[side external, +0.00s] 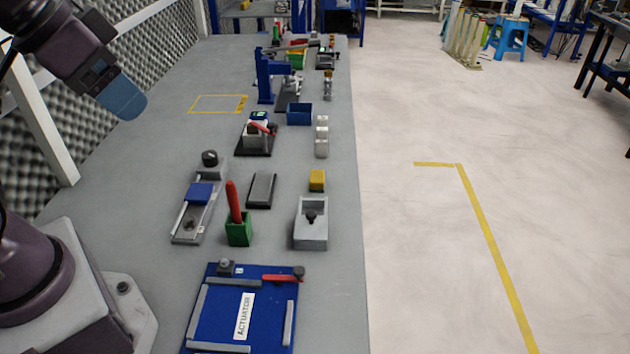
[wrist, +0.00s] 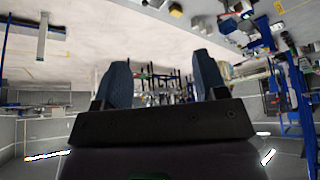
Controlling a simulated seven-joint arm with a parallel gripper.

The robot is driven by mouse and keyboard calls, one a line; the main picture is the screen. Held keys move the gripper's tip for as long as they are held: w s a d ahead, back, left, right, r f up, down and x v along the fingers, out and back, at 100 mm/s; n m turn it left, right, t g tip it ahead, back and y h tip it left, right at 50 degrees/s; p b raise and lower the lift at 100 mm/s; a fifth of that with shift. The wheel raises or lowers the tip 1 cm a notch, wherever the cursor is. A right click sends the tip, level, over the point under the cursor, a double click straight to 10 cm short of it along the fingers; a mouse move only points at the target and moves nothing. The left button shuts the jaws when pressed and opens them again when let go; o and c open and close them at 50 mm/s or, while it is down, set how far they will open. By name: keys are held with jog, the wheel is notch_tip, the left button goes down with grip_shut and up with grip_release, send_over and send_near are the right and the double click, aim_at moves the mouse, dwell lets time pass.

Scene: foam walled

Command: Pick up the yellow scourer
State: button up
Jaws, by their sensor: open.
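The yellow scourer (side external: 317,179) looks like a small yellow block.
Near the scourer stand a green holder with a red handle (side external: 238,229), a dark flat block (side external: 262,190) and grey cylinders (side external: 321,137). A blue actuator board (side external: 240,310) lies in front. Foam walls line the left. Bare bench (side external: 130,190) shows on the left.

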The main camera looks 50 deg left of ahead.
dwell(0.5)
jog(key=n+g+y, duration=0.2)
jog(key=n+y, duration=0.1)
jog(key=n, duration=0.6)
send_near(317, 174)
jog(key=x, duration=1)
jog(key=shift+d, duration=0.1)
jog(key=c, duration=1)
